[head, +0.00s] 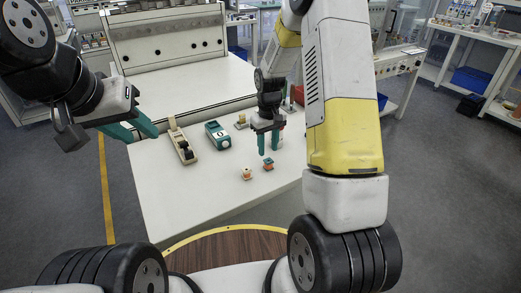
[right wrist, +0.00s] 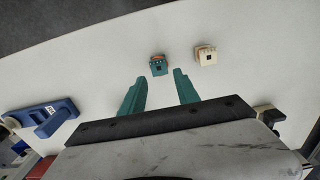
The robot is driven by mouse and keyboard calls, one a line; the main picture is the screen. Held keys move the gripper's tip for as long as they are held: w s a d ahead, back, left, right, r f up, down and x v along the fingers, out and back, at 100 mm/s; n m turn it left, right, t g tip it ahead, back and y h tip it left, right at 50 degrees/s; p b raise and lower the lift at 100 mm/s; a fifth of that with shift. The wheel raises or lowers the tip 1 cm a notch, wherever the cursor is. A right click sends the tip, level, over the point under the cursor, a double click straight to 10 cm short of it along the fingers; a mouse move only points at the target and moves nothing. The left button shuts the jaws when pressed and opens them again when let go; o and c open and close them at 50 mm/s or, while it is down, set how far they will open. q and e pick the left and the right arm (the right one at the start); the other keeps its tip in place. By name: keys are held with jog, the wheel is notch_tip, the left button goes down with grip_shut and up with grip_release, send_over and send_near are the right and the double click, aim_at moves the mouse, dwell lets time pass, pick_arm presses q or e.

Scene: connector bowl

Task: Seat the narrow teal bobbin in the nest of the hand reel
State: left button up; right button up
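The teal bobbin (head: 268,164), with an orange band, stands on the white table; it also shows in the right wrist view (right wrist: 158,68). My right gripper (head: 268,152) is open and empty, pointing down above the table. In the right wrist view its fingers (right wrist: 160,84) are apart, and the bobbin lies just beyond their tips, between their lines. My left gripper (head: 134,131) is open and empty off the table's left side. A beige device with dark fittings (head: 182,143) lies on the table. I cannot tell for sure whether it is the hand reel; no nest is clear.
A cream bobbin (head: 247,173) stands close beside the teal one (right wrist: 205,56). A teal device with a white dial (head: 217,134) lies further back. A blue device (right wrist: 45,119) lies at the right wrist view's left. The table's front left is clear.

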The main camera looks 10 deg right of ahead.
aim_at(269, 160)
notch_tip(269, 160, down, 6)
jog(key=shift+s+d+r, duration=0.1)
jog(key=shift+s+d, duration=0.05)
grip_shut()
